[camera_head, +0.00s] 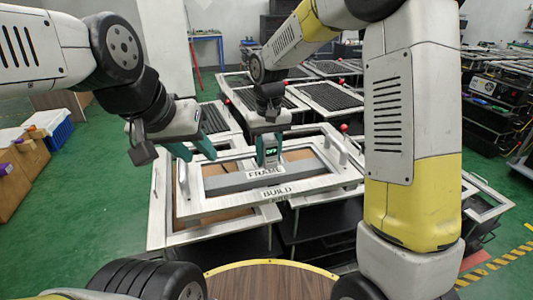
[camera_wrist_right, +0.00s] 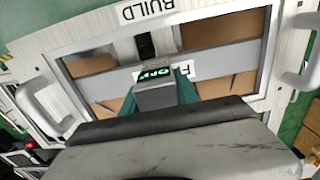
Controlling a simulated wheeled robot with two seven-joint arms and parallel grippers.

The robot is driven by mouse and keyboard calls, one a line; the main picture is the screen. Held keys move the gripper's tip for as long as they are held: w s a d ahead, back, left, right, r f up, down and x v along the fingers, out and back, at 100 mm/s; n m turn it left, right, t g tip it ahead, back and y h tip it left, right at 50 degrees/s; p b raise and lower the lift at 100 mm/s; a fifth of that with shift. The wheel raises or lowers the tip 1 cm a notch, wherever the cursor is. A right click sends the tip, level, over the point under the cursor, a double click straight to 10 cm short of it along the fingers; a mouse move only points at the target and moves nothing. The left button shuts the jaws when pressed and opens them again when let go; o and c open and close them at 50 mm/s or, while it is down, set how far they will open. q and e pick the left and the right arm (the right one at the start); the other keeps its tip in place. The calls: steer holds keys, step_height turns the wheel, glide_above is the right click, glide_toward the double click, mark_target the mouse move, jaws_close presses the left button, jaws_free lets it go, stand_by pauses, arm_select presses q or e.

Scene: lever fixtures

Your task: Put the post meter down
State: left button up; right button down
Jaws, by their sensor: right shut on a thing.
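The post meter (camera_head: 271,152) is a small grey block with a lit green display. My right gripper (camera_head: 268,158) is shut on it, with teal fingers on both sides. The meter is over the grey crossbar of the white frame (camera_head: 232,206), behind the FRAME label (camera_head: 266,173). In the right wrist view the meter (camera_wrist_right: 155,94) is near the middle, its display lit. I cannot tell whether its underside touches the crossbar. My left gripper (camera_head: 193,151) is open and empty, its teal fingers apart above the frame's left side.
The frame carries a BUILD label (camera_head: 277,191) and upright handles on its left (camera_head: 183,180) and right (camera_head: 343,150) sides. Cardboard-coloured panels show inside its openings. Several dark-topped trays (camera_head: 328,96) stand behind. A blue bin (camera_head: 52,128) is at the left.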

mark_target(266, 162)
steer(key=shift+w+a, duration=0.35)
steer(key=shift+w, duration=0.15)
steer(key=shift+w+a+f, duration=0.1)
steer(key=shift+w+f, duration=0.1)
steer(key=shift+f, duration=1.6)
steer(key=shift+f, duration=0.1)
steer(key=shift+f, duration=0.1)
steer(key=c, duration=0.9)
jaws_free()
